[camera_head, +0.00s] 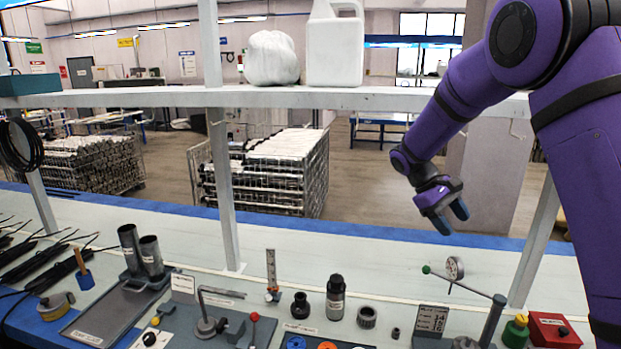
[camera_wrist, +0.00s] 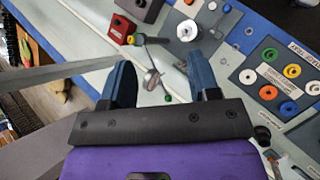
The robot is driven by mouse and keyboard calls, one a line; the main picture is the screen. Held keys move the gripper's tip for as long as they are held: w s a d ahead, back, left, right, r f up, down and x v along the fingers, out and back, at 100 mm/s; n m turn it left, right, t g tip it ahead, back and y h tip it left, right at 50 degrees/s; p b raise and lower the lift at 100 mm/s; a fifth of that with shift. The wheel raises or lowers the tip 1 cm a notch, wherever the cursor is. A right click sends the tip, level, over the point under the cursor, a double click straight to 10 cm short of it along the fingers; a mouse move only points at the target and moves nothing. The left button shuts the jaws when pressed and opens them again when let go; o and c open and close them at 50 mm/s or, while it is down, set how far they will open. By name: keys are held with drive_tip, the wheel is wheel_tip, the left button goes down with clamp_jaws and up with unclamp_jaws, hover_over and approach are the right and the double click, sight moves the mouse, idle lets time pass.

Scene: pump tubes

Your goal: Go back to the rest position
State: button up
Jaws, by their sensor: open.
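My gripper (camera_head: 451,222) hangs in the air above the back part of the bench, at the right of the head view. Its two blue fingers are apart with nothing between them. In the wrist view my gripper (camera_wrist: 165,85) also shows open, its fingers spread over the bench. My purple arm reaches in from the right in the head view. Two grey metal tubes (camera_head: 151,257) stand side by side at the left end of the bench, at the dark tray (camera_head: 105,318). My gripper is far to the right of them and touches nothing that I can see.
A white shelf (camera_head: 180,97) with upright posts runs across above the bench, close to my arm. A dial gauge on a stand (camera_head: 454,268) is below my gripper. A red box (camera_head: 553,330), a black bottle (camera_head: 335,298) and small parts line the bench front.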

drive_tip(key=s+r+m+t+y, duration=0.2)
drive_tip(key=s+r+t+y, duration=0.2)
drive_tip(key=s+r, duration=1)
drive_tip(key=s+a+m+t+y, duration=0.2)
drive_tip(key=s+t, duration=0.4)
drive_tip(key=s, duration=1.3)
drive_tip(key=shift+s+a+r+y, duration=0.15)
drive_tip(key=shift+s+a+y, duration=0.1)
drive_tip(key=shift+a+y, duration=0.15)
